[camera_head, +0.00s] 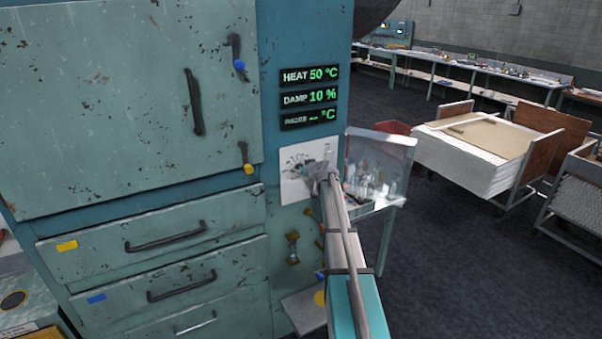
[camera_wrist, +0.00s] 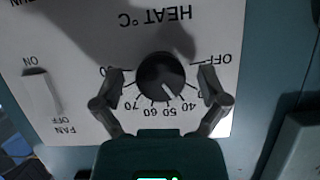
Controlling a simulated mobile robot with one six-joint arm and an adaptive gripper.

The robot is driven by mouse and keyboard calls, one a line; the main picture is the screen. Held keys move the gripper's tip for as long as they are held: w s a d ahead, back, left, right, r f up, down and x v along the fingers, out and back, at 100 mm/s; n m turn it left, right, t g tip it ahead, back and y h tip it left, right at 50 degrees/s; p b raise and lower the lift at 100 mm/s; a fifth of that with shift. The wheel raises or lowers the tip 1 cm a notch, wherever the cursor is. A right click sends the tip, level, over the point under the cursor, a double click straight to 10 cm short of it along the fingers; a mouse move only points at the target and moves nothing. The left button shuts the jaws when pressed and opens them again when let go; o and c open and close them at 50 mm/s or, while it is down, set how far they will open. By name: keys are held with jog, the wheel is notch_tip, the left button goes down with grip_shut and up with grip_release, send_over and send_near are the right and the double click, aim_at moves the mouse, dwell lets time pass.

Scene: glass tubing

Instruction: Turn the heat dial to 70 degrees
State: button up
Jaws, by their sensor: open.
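The heat dial (camera_wrist: 160,76) is a round black knob on a white panel, upside down in the wrist view. Its scale runs from OFF through 40, 50, 60 and 70, and its pale pointer mark points near 50. My gripper (camera_wrist: 162,83) is open, with one finger on each side of the dial; I cannot tell whether either finger touches it. In the head view, my gripper (camera_head: 322,176) is at the white panel (camera_head: 292,192) and hides the dial. The heat readout (camera_head: 310,75) above shows 50 °C.
A fan switch (camera_wrist: 41,94) sits beside the dial on the panel. Below the heat readout, the damp readout (camera_head: 309,97) shows 10 %. A clear bin of glassware (camera_head: 378,165) stands right of the panel. Drawer handles (camera_head: 166,237) stick out at left.

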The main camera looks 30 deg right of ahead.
jog(key=shift+w, duration=0.1)
jog(key=c, duration=1.1)
jog(key=shift+c, duration=0.2)
jog(key=shift+y, duration=0.3)
jog(key=m+y+b, duration=0.1)
jog(key=m, duration=0.1)
jog(key=shift+f+m+y, duration=0.15)
jog(key=shift+m+y, duration=0.15)
jog(key=shift+m, duration=0.1)
jog(key=m+y+b, duration=0.1)
jog(key=m, duration=0.1)
jog(key=shift+m+t+y, duration=0.3)
jog(key=m+t+y+b, duration=0.1)
jog(key=m+b, duration=0.1)
jog(key=m, duration=0.1)
jog(key=shift+y, duration=0.4)
jog(key=shift+m+t+y+b, duration=0.3)
jog(key=shift+m+b, duration=0.55)
jog(key=shift+m, duration=0.35)
